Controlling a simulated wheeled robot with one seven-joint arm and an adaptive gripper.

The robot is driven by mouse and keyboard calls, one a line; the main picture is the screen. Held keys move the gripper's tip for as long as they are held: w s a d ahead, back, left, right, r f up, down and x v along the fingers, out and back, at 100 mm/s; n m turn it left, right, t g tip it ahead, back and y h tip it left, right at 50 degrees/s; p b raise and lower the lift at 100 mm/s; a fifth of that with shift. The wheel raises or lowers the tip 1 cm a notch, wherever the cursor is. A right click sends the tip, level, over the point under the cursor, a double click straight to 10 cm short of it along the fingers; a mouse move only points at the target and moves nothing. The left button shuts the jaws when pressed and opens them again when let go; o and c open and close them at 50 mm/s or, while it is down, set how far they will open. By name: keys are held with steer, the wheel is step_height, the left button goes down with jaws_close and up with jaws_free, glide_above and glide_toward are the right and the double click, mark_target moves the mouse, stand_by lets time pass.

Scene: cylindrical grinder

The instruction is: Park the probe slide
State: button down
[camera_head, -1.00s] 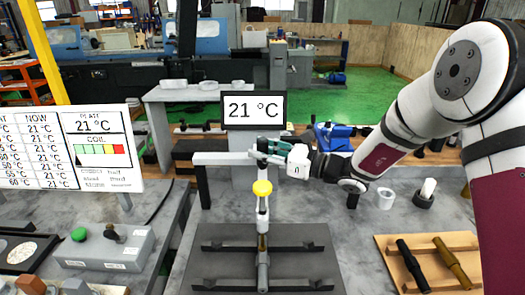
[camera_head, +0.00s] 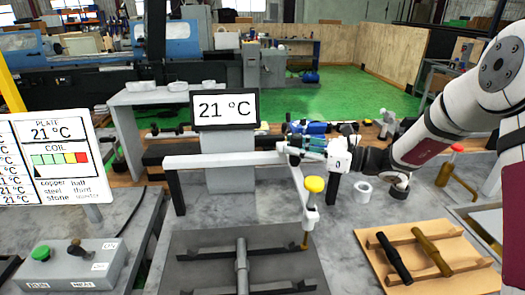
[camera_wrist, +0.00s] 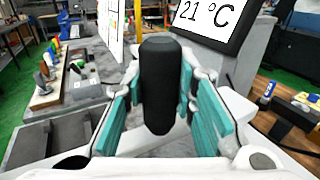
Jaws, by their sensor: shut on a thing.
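The tip is near the dark plate's right rear edge, well right of the rod (camera_head: 242,262) on that plate. My gripper (camera_head: 303,148) is at the rail's right end. In the wrist view, its teal fingers are closed around a black upright handle (camera_wrist: 159,85). The handle's join to the slide is hidden.
The dark plate (camera_head: 195,265) lies below the rail. A wooden tray (camera_head: 440,265) holding a black rod and a brass rod is to its right. A white ring (camera_head: 363,192) stands behind that tray. A temperature display (camera_head: 225,109) stands behind the rail. A control box (camera_head: 75,262) is at left.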

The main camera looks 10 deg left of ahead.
steer(key=w+d+b, duration=0.2)
steer(key=w+d, duration=0.1)
steer(key=d, duration=0.9)
steer(key=shift+d, duration=0.15)
steer(key=shift+w, duration=0.1)
steer(key=c, duration=1.3)
jaws_free()
steer(key=shift+d, duration=0.15)
steer(key=v, duration=1.1)
steer(key=shift+d, duration=0.4)
